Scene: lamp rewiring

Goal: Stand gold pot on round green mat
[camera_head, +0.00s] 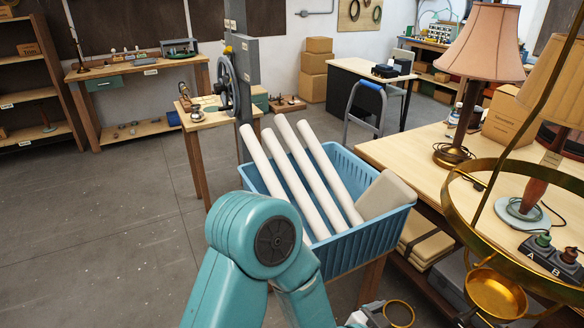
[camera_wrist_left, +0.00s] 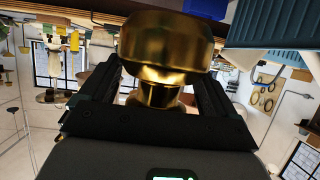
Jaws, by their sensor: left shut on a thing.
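My left gripper (camera_wrist_left: 160,100) is shut on the gold pot (camera_wrist_left: 165,45), which sits between the two dark fingers in the left wrist view. In the head view the pot (camera_head: 399,314) shows as a gold round rim at the bottom edge, beside the crate. The gripper there is mostly cut off by the frame. My right gripper is not in view.
A blue crate (camera_head: 385,232) with several white tubes stands in front of me. A wooden bench (camera_head: 400,153) on the right bears two lamps and a switch block marked A and B (camera_head: 553,258). A large brass ring with a small bowl (camera_head: 495,292) fills the lower right.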

